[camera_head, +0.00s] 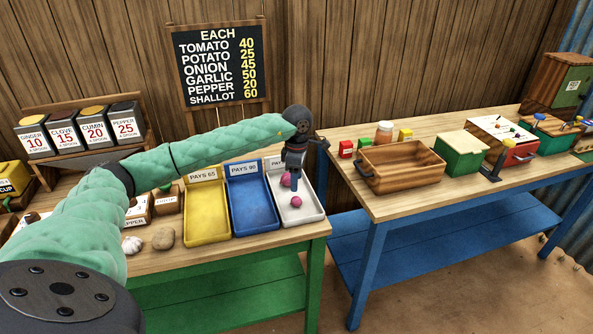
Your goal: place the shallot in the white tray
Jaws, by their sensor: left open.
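The white tray (317,213) stands at the right end of the green-legged table, under a sign that my gripper partly hides. A round pink-purple shallot (296,202) lies in the white tray. A second pink-purple one (286,180) shows in the tray's area, close to the left side of the fingers; I cannot tell whether it touches them. My left gripper (294,186) points down over the white tray and is open. My right gripper is out of view.
Blue (253,222) and yellow (206,230) trays stand left of the white one. A garlic bulb (132,245) and a potato (163,239) lie on the table's front. A wooden tray (402,181) stands on the blue-legged table, across a gap.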

